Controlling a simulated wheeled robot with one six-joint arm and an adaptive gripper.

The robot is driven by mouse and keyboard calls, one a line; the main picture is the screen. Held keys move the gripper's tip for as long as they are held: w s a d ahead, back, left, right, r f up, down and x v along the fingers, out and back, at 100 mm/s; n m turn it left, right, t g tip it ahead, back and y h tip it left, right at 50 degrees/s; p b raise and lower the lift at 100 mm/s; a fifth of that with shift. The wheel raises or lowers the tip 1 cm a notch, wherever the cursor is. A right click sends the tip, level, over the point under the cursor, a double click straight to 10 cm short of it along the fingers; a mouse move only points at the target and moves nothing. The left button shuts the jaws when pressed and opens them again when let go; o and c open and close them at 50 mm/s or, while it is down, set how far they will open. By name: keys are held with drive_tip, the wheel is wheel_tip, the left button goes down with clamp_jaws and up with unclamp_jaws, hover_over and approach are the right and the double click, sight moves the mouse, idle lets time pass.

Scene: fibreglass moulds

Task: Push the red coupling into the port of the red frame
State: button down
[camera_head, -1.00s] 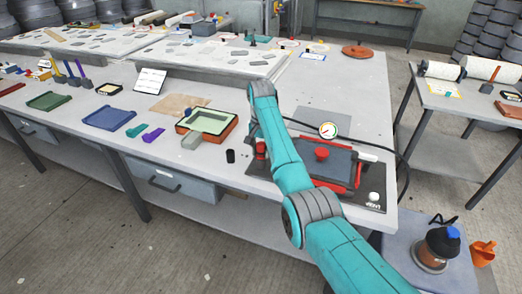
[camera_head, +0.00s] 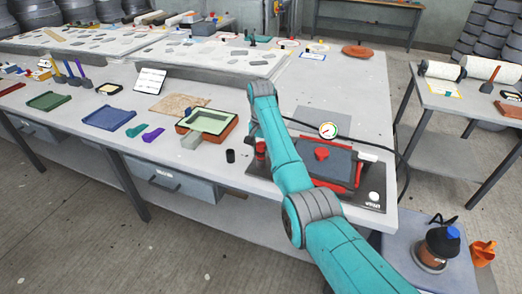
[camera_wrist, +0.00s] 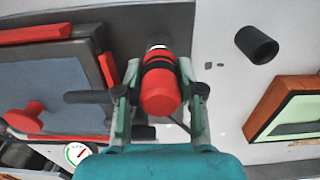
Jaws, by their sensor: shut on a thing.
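The red coupling (camera_wrist: 160,92) with its black band sits between the two fingers of my gripper (camera_wrist: 160,78) in the wrist view. The fingers are shut on it. A pale collar shows at its far end. The coupling also shows in the head view (camera_head: 261,149), beside my arm. The red frame (camera_wrist: 108,70) surrounds a grey panel with a red knob (camera_wrist: 24,121), to the left of my gripper in the wrist view. In the head view the red frame (camera_head: 358,178) is partly behind my arm. I cannot make out the port or whether the coupling touches it.
A black cup (camera_wrist: 257,44) stands apart to the right in the wrist view. An orange-brown tray (camera_head: 228,132) with a green rim lies left of my arm. A round gauge (camera_head: 328,130) and a black hose (camera_head: 398,165) are beyond and right of the frame.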

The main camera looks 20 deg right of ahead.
drive_tip(key=shift+f, duration=0.6)
idle(0.4)
drive_tip(key=c, duration=0.6)
unclamp_jaws()
drive_tip(key=shift+c, duration=0.2)
drive_tip(key=shift+r, duration=3.8)
